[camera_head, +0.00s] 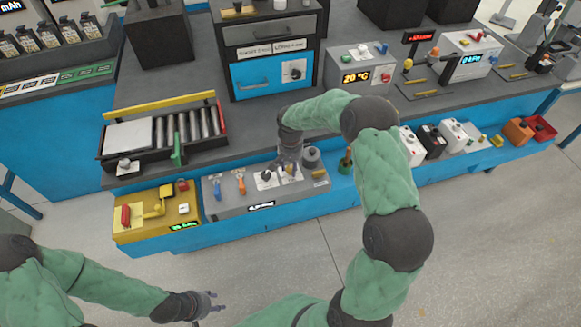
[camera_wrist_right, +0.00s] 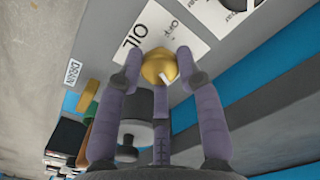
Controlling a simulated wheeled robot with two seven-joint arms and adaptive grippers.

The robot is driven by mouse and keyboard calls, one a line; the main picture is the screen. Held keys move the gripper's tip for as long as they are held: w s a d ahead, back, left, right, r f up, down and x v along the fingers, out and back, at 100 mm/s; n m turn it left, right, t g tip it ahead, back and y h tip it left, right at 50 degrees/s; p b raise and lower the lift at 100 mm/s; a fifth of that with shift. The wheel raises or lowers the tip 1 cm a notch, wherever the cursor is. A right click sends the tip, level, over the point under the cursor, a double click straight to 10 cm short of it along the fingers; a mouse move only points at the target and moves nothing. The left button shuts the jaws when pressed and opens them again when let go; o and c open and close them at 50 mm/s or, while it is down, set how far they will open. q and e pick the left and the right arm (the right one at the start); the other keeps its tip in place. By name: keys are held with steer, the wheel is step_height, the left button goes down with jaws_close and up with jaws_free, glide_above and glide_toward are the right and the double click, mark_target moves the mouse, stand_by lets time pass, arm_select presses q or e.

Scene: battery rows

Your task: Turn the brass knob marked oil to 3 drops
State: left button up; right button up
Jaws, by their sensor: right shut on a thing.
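The brass knob (camera_wrist_right: 158,67) shows in the right wrist view, beside a white label plate (camera_wrist_right: 145,30) that reads OIL. A pale pointer mark on the knob is visible, but I cannot tell which setting it points to. My right gripper (camera_wrist_right: 157,72) is closed around the knob, a finger on each side. In the head view my right gripper (camera_head: 290,165) reaches down onto the grey control panel (camera_head: 235,203) and hides the knob. My left gripper (camera_head: 208,305) hangs over the floor at the bottom, away from the panel; its finger state is unclear.
Blue-handled (camera_head: 217,190) and orange-handled (camera_head: 241,184) levers stand left of the right gripper on the panel. A dark grey cylinder (camera_head: 311,157) stands close to its right. A roller conveyor (camera_head: 180,132) lies behind on the left, and a yellow unit (camera_head: 150,222) sits left of the panel.

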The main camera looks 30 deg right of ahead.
mark_target(290, 168)
steer(key=m+b, duration=0.1)
steer(key=m, duration=0.6)
steer(key=m+b, duration=0.1)
steer(key=m, duration=0.5)
steer(key=shift+m, duration=0.4)
stand_by(0.3)
steer(key=o, duration=1.1)
steer(key=shift+o, duration=0.2)
step_height(290, 168, up, 12)
